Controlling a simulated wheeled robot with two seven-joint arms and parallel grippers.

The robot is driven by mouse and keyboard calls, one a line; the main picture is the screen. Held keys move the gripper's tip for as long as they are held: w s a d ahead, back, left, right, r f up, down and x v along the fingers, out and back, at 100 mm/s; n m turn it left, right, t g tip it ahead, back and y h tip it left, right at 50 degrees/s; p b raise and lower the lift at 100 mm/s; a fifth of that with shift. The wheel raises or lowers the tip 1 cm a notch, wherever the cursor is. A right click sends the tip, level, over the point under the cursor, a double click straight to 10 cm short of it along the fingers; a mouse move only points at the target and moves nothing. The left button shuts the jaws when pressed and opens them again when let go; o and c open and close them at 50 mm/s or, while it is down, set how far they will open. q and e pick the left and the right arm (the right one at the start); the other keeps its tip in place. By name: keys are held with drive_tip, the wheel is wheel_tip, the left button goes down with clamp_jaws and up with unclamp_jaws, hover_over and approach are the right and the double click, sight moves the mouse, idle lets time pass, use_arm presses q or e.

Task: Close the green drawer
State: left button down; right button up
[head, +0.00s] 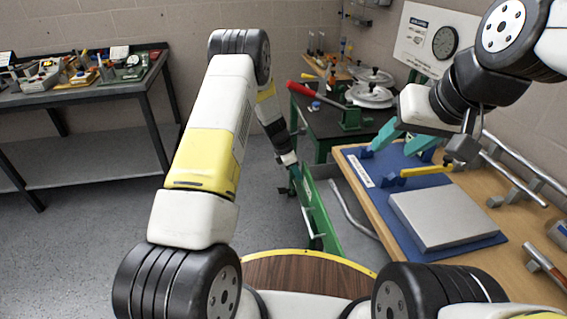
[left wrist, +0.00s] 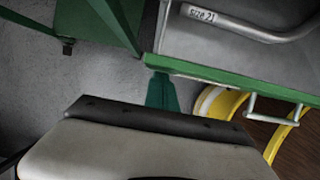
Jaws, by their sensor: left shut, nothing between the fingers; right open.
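The green drawer (head: 320,217) stands pulled out of the green bench, with its front panel facing left and a bar handle on it. In the left wrist view the drawer's green front edge (left wrist: 225,78) and handle (left wrist: 272,116) show. My left gripper (head: 295,173) is at the far end of the drawer front; its shut teal fingers (left wrist: 162,92) are empty and close against the outer side of the front. I cannot tell if they touch. My right gripper (head: 402,140) is open and empty above the blue mat.
A bent grey pipe (head: 350,212) lies in the drawer. The wooden table (head: 380,215) to the right carries a blue mat (head: 492,240), a grey plate (head: 445,218) and a yellow bar (head: 426,171). The green bench (head: 335,130) holds a red-handled tool. Floor left of the drawer is clear.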

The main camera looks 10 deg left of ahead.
sight(331, 169)
use_arm(q)
drive_tip(key=w+d, duration=0.1)
drive_tip(key=d, duration=0.2)
drive_tip(key=w+d, duration=0.1)
drive_tip(key=d, duration=0.3)
drive_tip(key=w+d, duration=0.1)
drive_tip(key=d, duration=0.3)
drive_tip(key=shift+w+d, duration=0.2)
drive_tip(key=shift+w, duration=0.1)
drive_tip(key=shift+w+d, duration=0.2)
drive_tip(key=shift+d, duration=0.4)
